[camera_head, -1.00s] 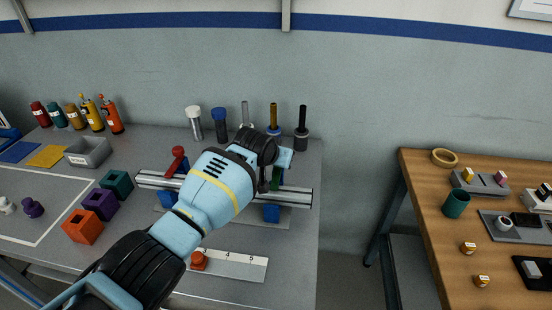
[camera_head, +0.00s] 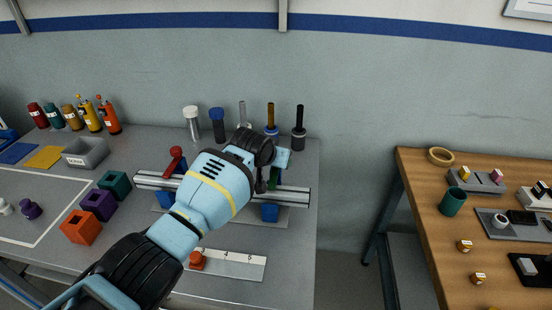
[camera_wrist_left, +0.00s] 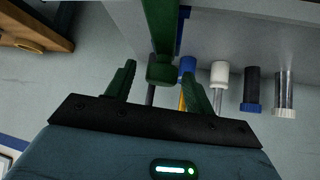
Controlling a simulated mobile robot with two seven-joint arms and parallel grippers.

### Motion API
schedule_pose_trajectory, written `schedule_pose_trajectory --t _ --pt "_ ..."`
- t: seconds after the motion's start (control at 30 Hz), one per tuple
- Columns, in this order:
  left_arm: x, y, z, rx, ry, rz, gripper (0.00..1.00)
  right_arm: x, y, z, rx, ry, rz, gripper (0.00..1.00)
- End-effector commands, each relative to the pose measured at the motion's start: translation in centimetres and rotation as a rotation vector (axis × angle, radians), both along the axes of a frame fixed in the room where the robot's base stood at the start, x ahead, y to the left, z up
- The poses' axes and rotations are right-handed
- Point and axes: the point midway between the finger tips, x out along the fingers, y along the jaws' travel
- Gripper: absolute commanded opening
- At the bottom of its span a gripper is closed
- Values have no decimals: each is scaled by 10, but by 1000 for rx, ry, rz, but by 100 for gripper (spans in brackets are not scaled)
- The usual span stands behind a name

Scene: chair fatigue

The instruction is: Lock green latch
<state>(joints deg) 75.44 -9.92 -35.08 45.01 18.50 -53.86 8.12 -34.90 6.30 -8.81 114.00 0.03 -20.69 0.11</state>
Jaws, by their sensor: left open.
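The green latch (camera_head: 274,178) sits at the right part of the silver rail fixture, mostly hidden behind my left gripper in the head view. In the left wrist view the green latch (camera_wrist_left: 161,40) shows as a bar with a thicker knob at its end. My left gripper (camera_wrist_left: 160,77) is open, with one finger on each side of the knob. The knob lies between the fingertips with gaps visible, and I cannot tell if any finger touches it. In the head view my left gripper (camera_head: 268,172) is over the fixture. My right gripper is not in view.
A red latch (camera_head: 176,158) stands at the left of the rail fixture (camera_head: 295,196). Several upright tools and cylinders (camera_head: 219,125) stand behind it. A numbered strip (camera_head: 240,265) lies in front. A wooden table (camera_head: 420,190) is to the right across a gap.

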Motion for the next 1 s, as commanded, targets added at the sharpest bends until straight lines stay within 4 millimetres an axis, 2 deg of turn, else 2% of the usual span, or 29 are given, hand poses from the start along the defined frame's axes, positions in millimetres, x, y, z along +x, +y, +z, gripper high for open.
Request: schedule_pose_trajectory --t 0.2,0.4,0.63,1.0 --pt "-16 8 29 -1 -12 0 53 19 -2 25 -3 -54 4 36" --pt "-33 16 46 -2 -10 1 53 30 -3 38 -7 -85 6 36" --pt "-45 22 54 0 -3 1 53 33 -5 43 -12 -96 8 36" --pt "-47 22 53 0 0 1 53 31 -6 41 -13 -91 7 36"
